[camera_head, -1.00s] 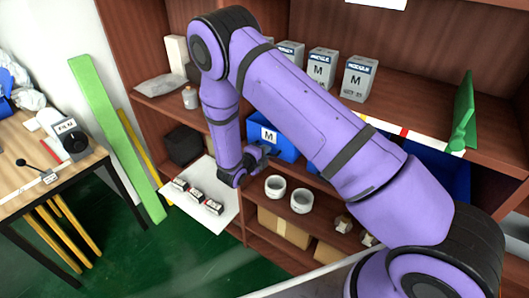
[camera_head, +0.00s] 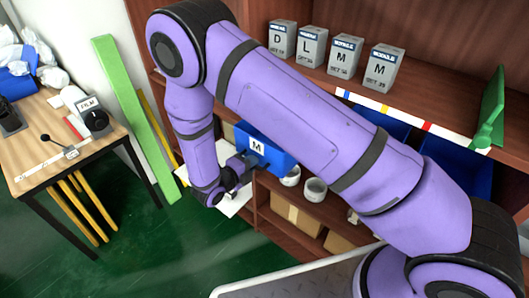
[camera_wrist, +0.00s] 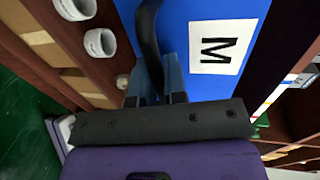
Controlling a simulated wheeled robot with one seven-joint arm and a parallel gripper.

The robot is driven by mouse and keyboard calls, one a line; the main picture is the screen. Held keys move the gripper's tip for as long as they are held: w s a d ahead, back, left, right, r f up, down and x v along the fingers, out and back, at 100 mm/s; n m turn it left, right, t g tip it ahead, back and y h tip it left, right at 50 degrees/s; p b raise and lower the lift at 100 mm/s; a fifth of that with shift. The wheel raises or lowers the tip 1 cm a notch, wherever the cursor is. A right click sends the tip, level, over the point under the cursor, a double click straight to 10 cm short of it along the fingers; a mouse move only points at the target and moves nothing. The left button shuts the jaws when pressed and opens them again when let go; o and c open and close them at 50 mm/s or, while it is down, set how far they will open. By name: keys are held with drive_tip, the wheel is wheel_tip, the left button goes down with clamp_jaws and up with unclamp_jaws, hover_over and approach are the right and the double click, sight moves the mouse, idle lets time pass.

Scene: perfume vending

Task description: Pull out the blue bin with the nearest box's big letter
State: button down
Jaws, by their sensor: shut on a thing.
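The blue bin (camera_head: 276,157) has a white label with a black M and stands out from the shelf front. It also fills the upper middle of the wrist view (camera_wrist: 185,25), where the M looks turned sideways. My gripper (camera_head: 243,166) is at the bin's front. In the wrist view, my gripper (camera_wrist: 160,82) is shut on the bin's dark curved handle (camera_wrist: 148,30). The nearest box (camera_head: 383,68), at the right of the upper-shelf row, shows a big M. Beside it are another M box (camera_head: 345,57), an L box (camera_head: 311,47) and a D box (camera_head: 282,38).
More blue bins (camera_head: 458,172) sit at the right, partly hidden by my arm. White cups (camera_head: 315,190) stand below the bin, with cardboard boxes (camera_head: 297,215) lower down. A green plank (camera_head: 130,110) leans at the left beside a wooden table (camera_head: 60,135). Green floor is open in front.

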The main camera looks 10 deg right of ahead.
drive_tip(key=shift+f+v, duration=0.15)
drive_tip(key=shift+v, duration=0.7)
drive_tip(key=shift+f+v, duration=0.2)
drive_tip(key=shift+v, duration=0.65)
drive_tip(key=c, duration=1.2)
unclamp_jaws()
drive_tip(key=shift+a, duration=0.1)
drive_tip(key=v, duration=1)
drive_tip(key=shift+s+a, duration=0.25)
